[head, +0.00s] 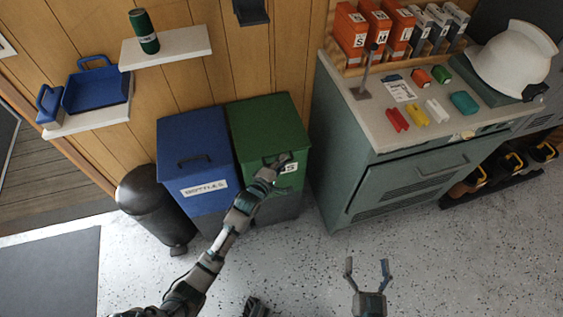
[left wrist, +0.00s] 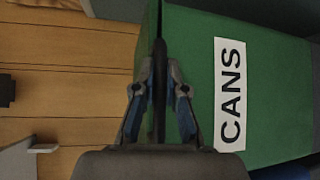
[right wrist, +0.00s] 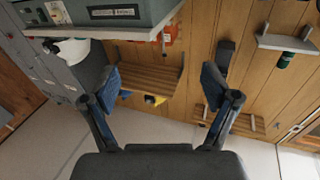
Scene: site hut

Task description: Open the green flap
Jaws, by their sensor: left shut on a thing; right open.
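The green flap (head: 264,125) is the lid on top of the green bin (left wrist: 275,60), and it looks closed. The bin's front has a white CANS label (left wrist: 230,93), mostly hidden by my arm in the head view. My left gripper (head: 277,168) is at the flap's front edge. In the left wrist view its fingers are shut on a dark bar, the flap's handle (left wrist: 159,75). The handle is hidden in the head view. My right gripper (head: 368,268) is open and empty over the floor, right of the bins.
A blue bottles bin (head: 190,160) stands against the green one's left side, with a black pedal bin (head: 150,200) beyond. A grey-green cabinet (head: 330,140) stands close on the right. A shelf (head: 180,48) holds a green can (head: 144,30) above. The front floor is clear.

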